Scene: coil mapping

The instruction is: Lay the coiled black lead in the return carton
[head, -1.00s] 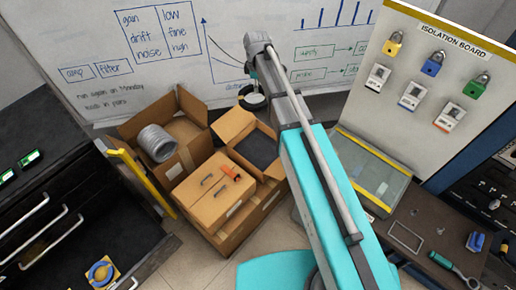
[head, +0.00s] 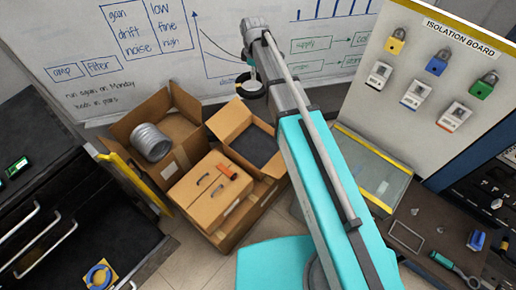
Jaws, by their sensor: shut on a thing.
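The coiled black lead (head: 250,92) shows as a small dark ring at the far end of my arm in the head view. My gripper (head: 252,82) is shut on it, small and partly hidden by my arm. The coil hangs in front of the whiteboard and appears just above the back of an open cardboard carton (head: 226,122) with a dark inside. Another open carton (head: 122,128), to the left, holds a grey ribbed hose coil (head: 150,142). No label shows which one is the return carton.
A closed carton (head: 205,205) with small dark and orange items on top stands in front. Black drawers (head: 30,225) are at left, with a yellow post (head: 130,175) beside the cartons. An isolation board (head: 425,75) and a glass-topped case (head: 375,165) stand at right.

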